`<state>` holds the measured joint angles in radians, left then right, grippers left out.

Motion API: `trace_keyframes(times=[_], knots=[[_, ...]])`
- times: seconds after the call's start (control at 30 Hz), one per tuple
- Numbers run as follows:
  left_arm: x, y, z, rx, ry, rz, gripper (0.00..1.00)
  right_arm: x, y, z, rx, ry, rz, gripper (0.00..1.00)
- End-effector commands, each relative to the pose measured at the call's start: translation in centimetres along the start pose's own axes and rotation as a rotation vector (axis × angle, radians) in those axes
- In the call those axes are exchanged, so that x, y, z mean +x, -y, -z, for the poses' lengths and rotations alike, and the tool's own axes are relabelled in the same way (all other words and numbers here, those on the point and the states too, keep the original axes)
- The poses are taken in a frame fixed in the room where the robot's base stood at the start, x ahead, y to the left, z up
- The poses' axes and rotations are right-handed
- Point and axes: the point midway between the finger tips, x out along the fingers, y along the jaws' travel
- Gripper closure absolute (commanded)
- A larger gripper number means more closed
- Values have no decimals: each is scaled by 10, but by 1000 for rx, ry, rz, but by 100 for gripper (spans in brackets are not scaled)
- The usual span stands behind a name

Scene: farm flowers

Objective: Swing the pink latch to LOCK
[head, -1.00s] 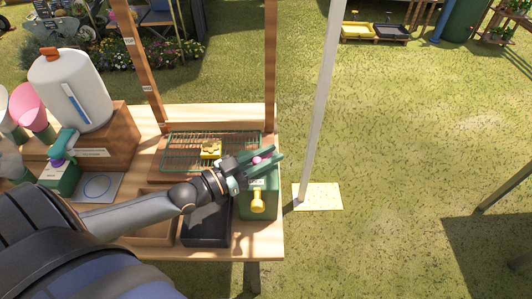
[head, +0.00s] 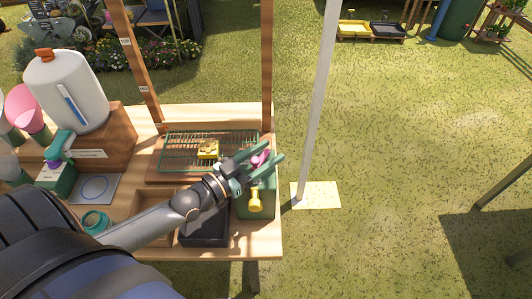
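The pink latch (head: 260,158) is a small magenta piece on top of the green box (head: 262,205), at the right end of the wooden bench. My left gripper (head: 277,155) reaches over the box from the left. Its two green fingers are spread apart, one on each side of the latch. I cannot tell whether either finger touches it. The gripper hides part of the box top and any lettering there. A yellow knob (head: 256,201) is on the box's front. My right gripper is not in view.
A green wire rack (head: 180,150) with a yellow block (head: 208,149) lies behind my wrist. A dark tray (head: 204,232) is below the arm. Wooden posts rise at the back, and a pale pole (head: 318,110) stands right of the bench.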

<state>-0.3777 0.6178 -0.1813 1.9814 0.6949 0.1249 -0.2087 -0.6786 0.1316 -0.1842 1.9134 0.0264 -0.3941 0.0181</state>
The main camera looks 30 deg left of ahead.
Motion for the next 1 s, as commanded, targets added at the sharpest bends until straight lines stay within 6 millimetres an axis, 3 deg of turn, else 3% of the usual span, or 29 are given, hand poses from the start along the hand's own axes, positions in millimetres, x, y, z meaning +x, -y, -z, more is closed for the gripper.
trace_keyframes(times=[0.37, 1.0], knots=[[-6, 0, -2, 0, 4, 0, 43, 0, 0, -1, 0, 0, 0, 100], [-96, 0, -2, -1, 6, -1, 43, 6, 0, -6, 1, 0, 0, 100]])
